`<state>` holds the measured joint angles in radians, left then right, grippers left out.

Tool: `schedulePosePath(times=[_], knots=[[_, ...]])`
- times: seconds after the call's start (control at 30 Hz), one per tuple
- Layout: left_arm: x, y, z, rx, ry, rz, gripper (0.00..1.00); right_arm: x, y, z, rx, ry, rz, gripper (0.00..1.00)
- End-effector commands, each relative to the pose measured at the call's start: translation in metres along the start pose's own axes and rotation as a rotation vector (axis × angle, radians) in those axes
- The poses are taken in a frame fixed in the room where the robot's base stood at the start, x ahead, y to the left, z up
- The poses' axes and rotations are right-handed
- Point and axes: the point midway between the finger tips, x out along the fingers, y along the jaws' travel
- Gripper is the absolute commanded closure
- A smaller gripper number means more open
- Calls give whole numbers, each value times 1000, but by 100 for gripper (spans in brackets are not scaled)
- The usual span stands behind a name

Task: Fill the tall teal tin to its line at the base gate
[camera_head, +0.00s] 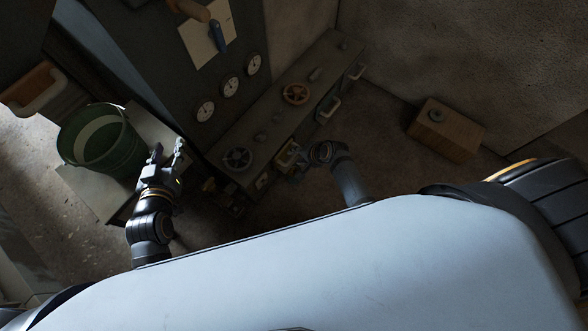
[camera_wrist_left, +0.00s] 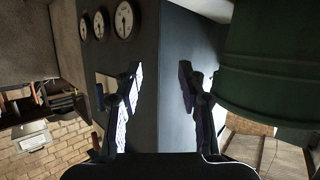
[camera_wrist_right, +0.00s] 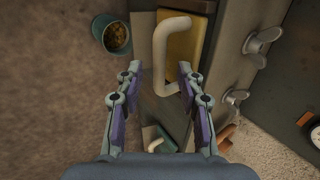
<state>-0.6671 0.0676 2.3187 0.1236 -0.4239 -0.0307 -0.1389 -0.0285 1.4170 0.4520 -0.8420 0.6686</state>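In the right wrist view a round teal tin (camera_wrist_right: 112,35) with brown, grainy contents stands on the floor at upper left; its height and any line cannot be made out. A yellow plate with a pale bent handle (camera_wrist_right: 167,50), possibly the base gate, is ahead of my right gripper (camera_wrist_right: 159,72). That gripper is open; the handle's lower end appears between its fingertips, and contact cannot be told. In the head view my right gripper (camera_head: 297,171) is beside the dark base panel. My left gripper (camera_head: 167,153) is open and empty beside the green bucket; its fingers also show in the left wrist view (camera_wrist_left: 161,70).
The large green bucket (camera_head: 92,142) stands at left. The base panel (camera_head: 262,120) carries wheels and handles. A wooden box (camera_head: 445,129) sits at right on open floor. Another teal piece (camera_wrist_right: 158,138) with a pale handle shows below my right fingers. Gauges (camera_head: 229,86) line the cabinet.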

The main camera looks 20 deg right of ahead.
Motion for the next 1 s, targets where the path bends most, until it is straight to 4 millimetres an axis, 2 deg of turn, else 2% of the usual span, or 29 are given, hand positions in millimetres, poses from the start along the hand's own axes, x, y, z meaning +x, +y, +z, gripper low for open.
schedulePosePath(times=[1.0], knots=[[-18, 4, 74, -25, -286, 14, 60, -7, 0, 0, 0, 0, 1, 62]])
